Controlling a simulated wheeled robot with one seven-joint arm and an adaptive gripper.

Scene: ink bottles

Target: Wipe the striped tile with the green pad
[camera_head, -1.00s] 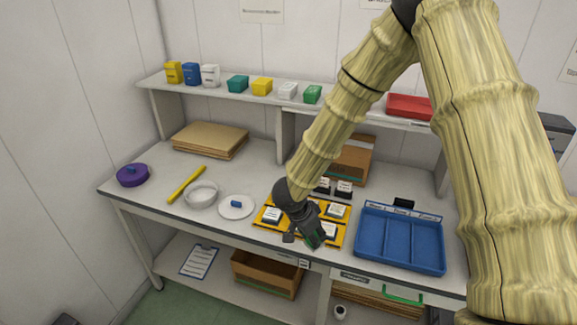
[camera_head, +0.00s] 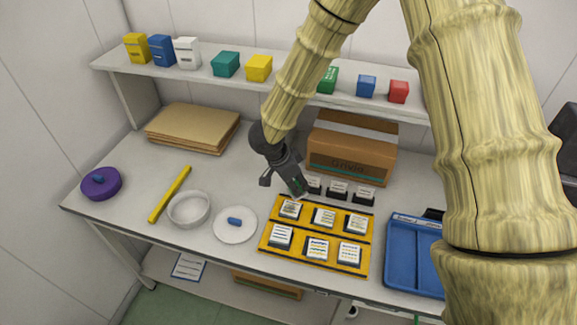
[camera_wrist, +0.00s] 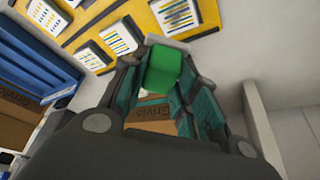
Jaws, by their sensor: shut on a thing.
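My gripper (camera_head: 297,188) is shut on the green pad, which shows between its fingers in the wrist view (camera_wrist: 163,68). It is at the back left corner of the yellow board (camera_head: 270,244), just behind the back-left tile (camera_head: 289,208). I cannot tell whether the pad touches anything. The board bears two rows of pale tiles with printed lines; the front-middle tile (camera_head: 317,248) shows coloured stripes. The back-left tile also shows coloured stripes in the wrist view (camera_wrist: 175,14). Several tiles bear line marks, so I cannot tell which one the task means.
Small black bottles with white labels (camera_head: 337,189) stand behind the board, before a cardboard box (camera_head: 350,150). A blue tray (camera_head: 400,255) is at right, partly hidden by my arm. A white plate (camera_head: 246,226) and bowl (camera_head: 189,209) are at left.

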